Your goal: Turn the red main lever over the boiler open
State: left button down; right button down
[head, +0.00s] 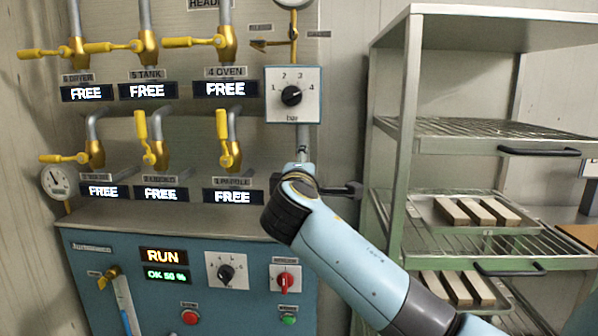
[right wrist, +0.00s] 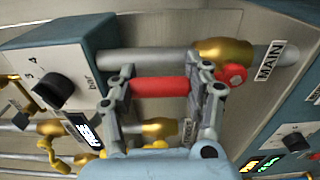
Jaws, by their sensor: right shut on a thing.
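The red main lever (right wrist: 160,87) shows in the right wrist view, lying about parallel to the grey pipe. Its red hub (right wrist: 233,76) sits at the brass valve (right wrist: 224,50), beside the MAIN label (right wrist: 270,61). My right gripper (right wrist: 158,90) has one finger on each side of the lever's red grip and is shut on it. In the head view my right gripper (head: 300,170) is on the vertical pipe below the bar dial box, mostly covered by my own wrist. The lever cannot be made out there. My left gripper is in neither view.
The bar dial box (head: 292,95) is just above my right gripper. Yellow valve levers (head: 228,150) line the wall at left above FREE displays. The blue boiler panel (head: 200,290) reads RUN. A metal rack (head: 405,150) with trays of bars stands at right.

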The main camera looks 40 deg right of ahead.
jog(key=shift+f, duration=0.1)
dwell(0.3)
jog(key=c, duration=0.5)
grip_release()
jog(key=shift+s, duration=0.1)
jog(key=v, duration=1.2)
